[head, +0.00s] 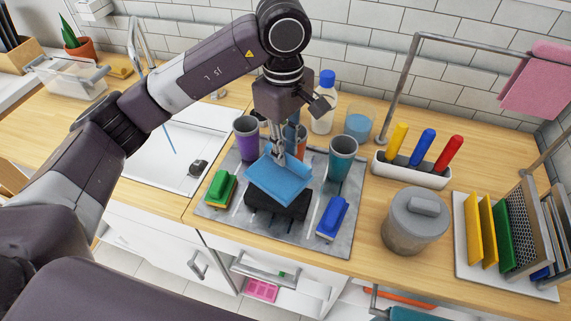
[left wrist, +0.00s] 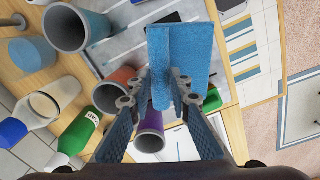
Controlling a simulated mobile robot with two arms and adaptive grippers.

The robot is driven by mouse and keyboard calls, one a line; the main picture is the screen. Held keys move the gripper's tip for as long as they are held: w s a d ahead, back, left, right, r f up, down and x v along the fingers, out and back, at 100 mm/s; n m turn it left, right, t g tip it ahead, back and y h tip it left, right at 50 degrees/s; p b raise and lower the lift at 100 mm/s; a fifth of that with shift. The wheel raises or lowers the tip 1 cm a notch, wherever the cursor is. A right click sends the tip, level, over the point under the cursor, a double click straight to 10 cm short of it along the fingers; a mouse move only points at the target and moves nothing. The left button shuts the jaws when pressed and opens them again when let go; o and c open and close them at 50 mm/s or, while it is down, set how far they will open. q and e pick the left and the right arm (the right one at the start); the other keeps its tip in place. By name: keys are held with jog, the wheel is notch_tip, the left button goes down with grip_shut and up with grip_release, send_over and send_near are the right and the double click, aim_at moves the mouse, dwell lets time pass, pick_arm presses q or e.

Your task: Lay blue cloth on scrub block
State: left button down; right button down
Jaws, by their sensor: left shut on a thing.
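The blue cloth (head: 278,180) is a flat sheet held tilted over a black block (head: 272,207), which looks like the scrub block. The cloth hides the block's back part; I cannot tell whether they touch. My left gripper (head: 289,152) points down from above and is shut on the cloth's rear edge. In the left wrist view the cloth (left wrist: 190,50) stands between the fingertips of my left gripper (left wrist: 163,90), and a bit of the black block (left wrist: 160,18) shows behind it. My right gripper is not in view.
A grey canister (head: 414,222) and a rack of sheets (head: 505,235) stand to the right; a sink (head: 165,150) lies left.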

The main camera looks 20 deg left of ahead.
aim_at(286, 168)
pick_arm(q)
jog(key=shift+f, duration=1)
jog(key=shift+f+p, duration=0.35)
jog(key=shift+f, duration=0.25)
notch_tip(286, 168, down, 3)
jog(key=shift+p, duration=0.35)
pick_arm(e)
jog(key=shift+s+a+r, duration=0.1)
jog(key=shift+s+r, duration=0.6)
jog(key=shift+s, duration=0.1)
pick_arm(q)
jog(key=c, duration=1.8)
grip_release()
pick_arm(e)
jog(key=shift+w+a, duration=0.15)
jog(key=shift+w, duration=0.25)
